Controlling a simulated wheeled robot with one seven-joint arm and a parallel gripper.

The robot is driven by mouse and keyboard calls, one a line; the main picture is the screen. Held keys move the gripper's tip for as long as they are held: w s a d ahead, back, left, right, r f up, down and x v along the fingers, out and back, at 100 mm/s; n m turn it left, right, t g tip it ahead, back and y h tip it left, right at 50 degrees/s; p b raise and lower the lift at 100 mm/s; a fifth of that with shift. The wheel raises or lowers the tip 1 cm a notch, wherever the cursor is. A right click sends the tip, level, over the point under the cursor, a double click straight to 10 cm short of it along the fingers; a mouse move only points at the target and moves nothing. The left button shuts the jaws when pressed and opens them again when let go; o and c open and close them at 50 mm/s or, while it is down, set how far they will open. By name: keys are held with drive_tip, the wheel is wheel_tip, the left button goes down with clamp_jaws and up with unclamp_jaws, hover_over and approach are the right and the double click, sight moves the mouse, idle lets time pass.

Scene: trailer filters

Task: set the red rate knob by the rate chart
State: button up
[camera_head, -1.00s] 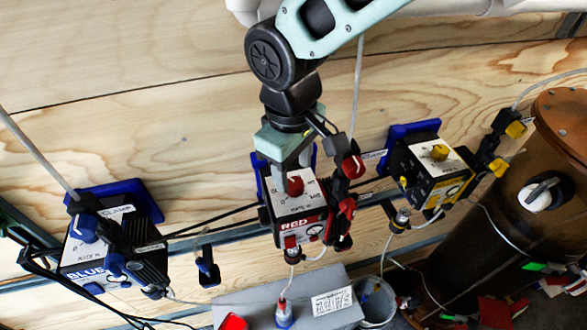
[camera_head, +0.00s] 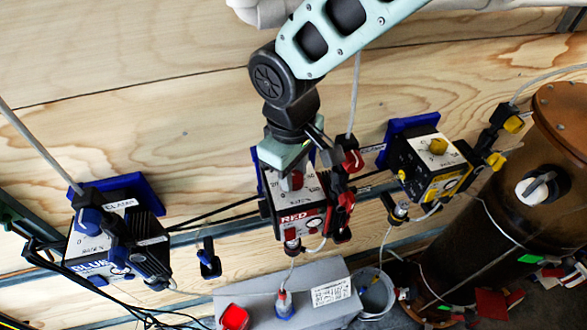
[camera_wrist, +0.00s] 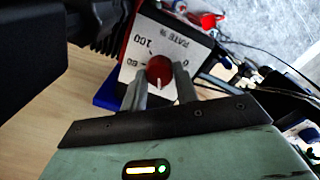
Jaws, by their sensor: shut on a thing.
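The red rate knob (camera_head: 291,181) sits on the white top face of the box marked RED (camera_head: 297,217). My gripper (camera_head: 285,176) reaches down to it from above and partly hides it. In the wrist view the knob (camera_wrist: 159,71) is between the two fingers of my gripper (camera_wrist: 160,78), which are shut on it. The dial there reads RATE %, with 60 and 100 legible beside the knob. A white card with small print (camera_head: 331,291) is on the grey box below; its text is too small to read, and I cannot tell if it is the rate chart.
A blue-marked pump (camera_head: 100,255) is on the left and a yellow-marked pump (camera_head: 430,165) on the right, both with knobs. Red fittings (camera_head: 350,163) and tubes stand close to the right of my gripper. A grey box (camera_head: 250,292) and a bucket (camera_head: 375,297) lie below.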

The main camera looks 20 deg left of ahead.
drive_tip(key=shift+m, duration=0.3)
drive_tip(key=m+b, duration=0.2)
drive_tip(key=m, duration=0.1)
drive_tip(key=shift+f+m+b, duration=0.1)
drive_tip(key=shift+m+b, duration=0.25)
drive_tip(key=shift+m, duration=0.05)
drive_tip(key=m+b, duration=0.1)
drive_tip(key=m, duration=0.4)
drive_tip(key=shift+w+b, duration=0.1)
drive_tip(key=shift+b, duration=0.2)
drive_tip(key=shift+m, duration=0.3)
drive_tip(key=shift+r, duration=0.2)
drive_tip(key=o, duration=1)
drive_tip(key=shift+c, duration=0.2)
wheel_tip(320, 180, up, 12)
drive_tip(key=b, duration=0.3)
drive_tip(key=shift+a+b, duration=0.25)
drive_tip(key=shift+b, duration=0.1)
drive_tip(key=shift+f, duration=0.1)
